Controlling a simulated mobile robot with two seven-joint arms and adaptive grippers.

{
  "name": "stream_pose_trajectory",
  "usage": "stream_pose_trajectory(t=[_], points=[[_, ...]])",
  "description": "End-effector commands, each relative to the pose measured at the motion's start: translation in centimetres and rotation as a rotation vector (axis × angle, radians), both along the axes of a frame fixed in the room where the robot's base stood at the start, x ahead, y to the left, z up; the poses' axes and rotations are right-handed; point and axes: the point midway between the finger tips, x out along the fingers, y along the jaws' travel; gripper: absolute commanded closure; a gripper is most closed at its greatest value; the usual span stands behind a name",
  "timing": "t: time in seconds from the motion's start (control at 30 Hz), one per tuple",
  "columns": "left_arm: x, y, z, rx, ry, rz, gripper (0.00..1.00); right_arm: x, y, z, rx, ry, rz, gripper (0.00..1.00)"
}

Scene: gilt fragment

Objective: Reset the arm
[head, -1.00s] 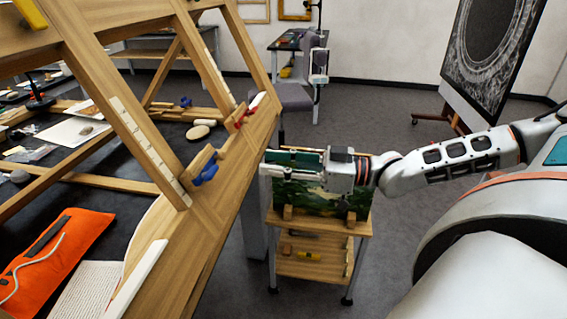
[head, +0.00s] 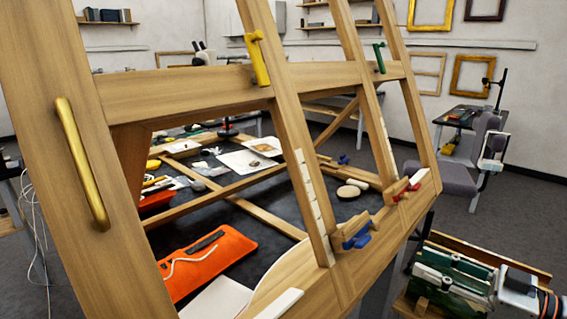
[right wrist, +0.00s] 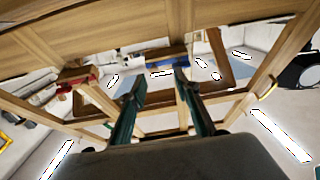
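My right gripper (head: 428,268) is at the lower right of the head view, pointing left, with its arm coming in from the right edge. In the right wrist view its two dark teal fingers (right wrist: 158,98) stand apart with nothing between them. In the head view it appears in front of a small wooden stand (head: 480,249) holding a green picture, which it partly hides. I cannot tell whether it touches the stand. My left gripper is not in view.
A large slanted wooden frame (head: 190,90) fills the left and middle, carrying a blue clamp (head: 357,241) and a red clamp (head: 405,191) near my right gripper. A dark table with an orange pouch (head: 213,262) lies behind it. Grey floor (head: 530,215) shows at right.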

Motion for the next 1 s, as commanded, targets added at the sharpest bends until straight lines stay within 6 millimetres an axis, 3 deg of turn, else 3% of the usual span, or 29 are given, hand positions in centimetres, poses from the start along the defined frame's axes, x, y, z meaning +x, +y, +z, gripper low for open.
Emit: stream_pose_trajectory(t=[0.2, 0.5, 0.73, 1.0], points=[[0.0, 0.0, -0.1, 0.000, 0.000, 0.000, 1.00, -1.0, 6.7, -7.2, -0.015, 0.005, 0.076, 0.68], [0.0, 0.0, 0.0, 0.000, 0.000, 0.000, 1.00, -2.4, 13.4, -16.0, -0.067, 0.004, 0.033, 0.68], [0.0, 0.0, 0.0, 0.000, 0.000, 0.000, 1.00, -3.7, 15.6, -23.0, -0.136, 0.067, -0.105, 0.68], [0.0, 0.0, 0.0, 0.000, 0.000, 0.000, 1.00, -7.3, 15.1, -32.4, -0.266, 0.249, -0.321, 0.68]])
